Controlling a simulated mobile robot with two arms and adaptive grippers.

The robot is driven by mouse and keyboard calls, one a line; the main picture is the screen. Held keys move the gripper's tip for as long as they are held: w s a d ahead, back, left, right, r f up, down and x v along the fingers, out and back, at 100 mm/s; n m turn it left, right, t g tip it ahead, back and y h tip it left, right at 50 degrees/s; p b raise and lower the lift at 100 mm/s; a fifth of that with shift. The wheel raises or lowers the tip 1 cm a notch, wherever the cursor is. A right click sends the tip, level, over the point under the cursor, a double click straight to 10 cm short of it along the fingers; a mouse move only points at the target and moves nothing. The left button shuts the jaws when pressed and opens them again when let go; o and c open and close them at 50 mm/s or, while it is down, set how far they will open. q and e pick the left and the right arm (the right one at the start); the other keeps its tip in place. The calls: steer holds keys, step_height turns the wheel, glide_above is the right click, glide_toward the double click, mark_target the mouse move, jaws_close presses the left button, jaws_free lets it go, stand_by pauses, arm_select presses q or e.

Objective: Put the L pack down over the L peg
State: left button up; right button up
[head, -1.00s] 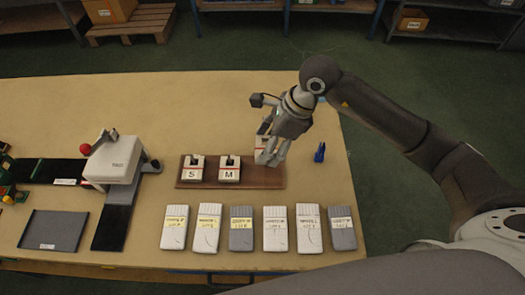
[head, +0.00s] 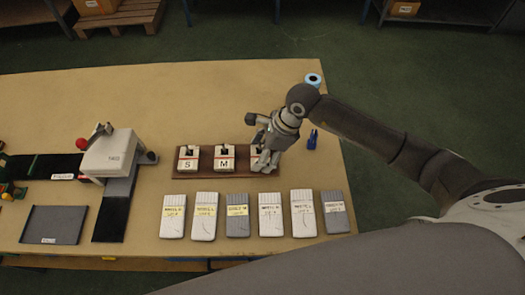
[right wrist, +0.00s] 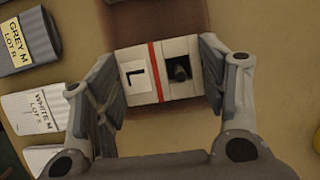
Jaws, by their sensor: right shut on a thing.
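The L pack (right wrist: 134,75) is a white block with a black L, a red stripe and a square opening. My right gripper (right wrist: 160,85) is shut on it, one finger at each end. A dark peg top shows inside the opening; how far down the pack sits I cannot tell. In the head view my right gripper (head: 266,158) is over the right end of the brown board (head: 205,173) and mostly hides the pack. The S pack (head: 188,159) and M pack (head: 224,158) stand on the board to the left.
Several white and grey packets (head: 204,216) lie in a row in front of the board. A small blue item (head: 312,140) stands to its right. A white machine (head: 110,155) with a red knob and a grey tray (head: 53,225) are at the left.

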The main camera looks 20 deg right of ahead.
steer(key=o, duration=1)
steer(key=shift+f, duration=0.1)
steer(key=shift+r+p, duration=0.3)
steer(key=shift+r, duration=0.05)
steer(key=b+v, duration=0.2)
steer(key=v, duration=0.9)
steer(key=shift+r, duration=0.35)
steer(key=shift+s+d, duration=0.1)
steer(key=shift+d, duration=0.05)
